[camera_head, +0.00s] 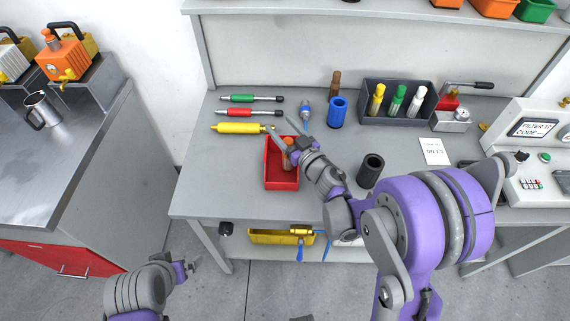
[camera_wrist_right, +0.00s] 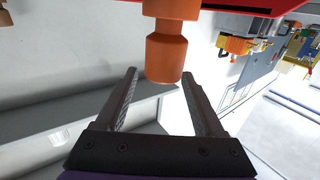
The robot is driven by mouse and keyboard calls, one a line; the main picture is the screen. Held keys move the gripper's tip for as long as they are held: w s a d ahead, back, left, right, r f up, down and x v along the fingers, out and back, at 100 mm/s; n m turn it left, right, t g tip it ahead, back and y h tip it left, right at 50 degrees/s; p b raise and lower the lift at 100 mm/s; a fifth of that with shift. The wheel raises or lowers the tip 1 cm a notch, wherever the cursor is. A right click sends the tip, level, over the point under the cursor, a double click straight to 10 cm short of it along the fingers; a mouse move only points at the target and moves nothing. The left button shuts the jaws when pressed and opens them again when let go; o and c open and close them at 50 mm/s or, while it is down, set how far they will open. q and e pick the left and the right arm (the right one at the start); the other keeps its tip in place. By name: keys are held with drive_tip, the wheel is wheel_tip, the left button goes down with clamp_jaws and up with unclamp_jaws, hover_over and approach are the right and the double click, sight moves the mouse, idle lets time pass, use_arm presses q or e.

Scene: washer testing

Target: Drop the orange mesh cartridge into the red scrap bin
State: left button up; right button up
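The orange mesh cartridge (camera_head: 288,158) shows at the red scrap bin (camera_head: 282,186) on the workbench, partly hidden by my right gripper (camera_head: 282,146). In the right wrist view the cartridge (camera_wrist_right: 167,58) hangs into the picture from the top, against the red bin's edge (camera_wrist_right: 240,5). The right gripper's fingers (camera_wrist_right: 160,74) are spread, with visible gaps on both sides of the cartridge. I cannot tell whether the cartridge rests on the bin floor. My left gripper (camera_head: 190,266) is low at the left, away from the bench; its opening is unclear.
A yellow tool (camera_head: 238,128) lies beside the bin's far left corner. A blue cup (camera_head: 337,112) and a dark cylinder (camera_head: 370,171) stand to the right. A grey tray (camera_head: 392,119) of colored bottles is behind. The bench's front left is clear.

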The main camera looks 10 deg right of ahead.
drive_tip(key=b+v, duration=0.2)
drive_tip(key=v, duration=0.8)
drive_tip(key=shift+s+d, duration=0.2)
drive_tip(key=shift+s, duration=0.15)
drive_tip(key=shift+r, duration=0.1)
